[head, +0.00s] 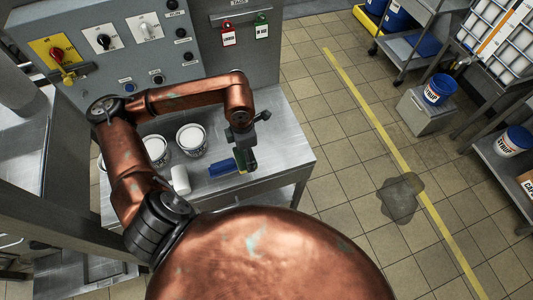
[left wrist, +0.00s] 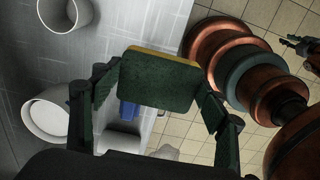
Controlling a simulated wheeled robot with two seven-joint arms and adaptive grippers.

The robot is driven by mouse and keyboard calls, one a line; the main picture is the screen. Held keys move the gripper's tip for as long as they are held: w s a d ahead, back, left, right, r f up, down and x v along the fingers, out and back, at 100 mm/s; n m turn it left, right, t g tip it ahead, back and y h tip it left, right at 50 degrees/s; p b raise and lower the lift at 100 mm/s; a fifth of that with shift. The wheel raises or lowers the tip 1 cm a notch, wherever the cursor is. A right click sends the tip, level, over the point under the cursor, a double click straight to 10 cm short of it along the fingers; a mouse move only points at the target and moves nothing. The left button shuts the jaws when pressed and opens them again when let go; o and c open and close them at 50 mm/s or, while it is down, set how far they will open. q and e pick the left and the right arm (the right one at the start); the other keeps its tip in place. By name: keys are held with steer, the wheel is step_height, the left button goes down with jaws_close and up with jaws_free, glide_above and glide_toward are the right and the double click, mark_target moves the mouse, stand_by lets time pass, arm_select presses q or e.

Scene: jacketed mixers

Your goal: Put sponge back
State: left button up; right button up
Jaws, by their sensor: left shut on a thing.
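My left gripper (head: 243,148) is shut on the sponge (head: 250,159), above the right part of the steel table. In the left wrist view the sponge (left wrist: 160,82), dark green with a yellow layer at its far edge, sits between the two fingers of that gripper (left wrist: 158,98). A blue object (head: 222,168), perhaps the sponge's holder, stands on the table just left of the sponge in the head view. It also shows partly behind the sponge in the left wrist view (left wrist: 127,110). My right gripper (left wrist: 297,42) is small and dark at the right of the left wrist view.
Two white tubs (head: 157,150) (head: 191,139) and a white cylinder (head: 181,180) stand left of the blue object. A grey control panel (head: 130,50) rises behind the steel table (head: 285,150). The tiled floor right of the table has a dark puddle (head: 400,198).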

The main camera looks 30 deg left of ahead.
arm_select(q)
steer(key=w+f, duration=0.2)
steer(key=w+d+f, duration=0.1)
steer(key=w+f, duration=0.1)
steer(key=w, duration=0.1)
steer(key=w+d+f+p, duration=0.1)
steer(key=w+f, duration=0.1)
steer(key=w, duration=0.1)
steer(key=shift+d+f, duration=0.25)
steer(key=shift+f, duration=0.15)
steer(key=shift+w+f, duration=0.1)
steer(key=shift+f, duration=0.1)
step_height(320, 180, down, 3)
steer(key=shift+w+d+f+p, duration=0.1)
steer(key=shift+w+f+p, duration=0.05)
steer(key=shift+p, duration=0.25)
steer(key=shift+f, duration=0.25)
steer(key=o, duration=1.1)
arm_select(e)
steer(key=shift+w+d+r, duration=0.15)
steer(key=shift+w+r, duration=0.6)
steer(key=shift+r, duration=0.1)
steer(key=shift+d, duration=0.1)
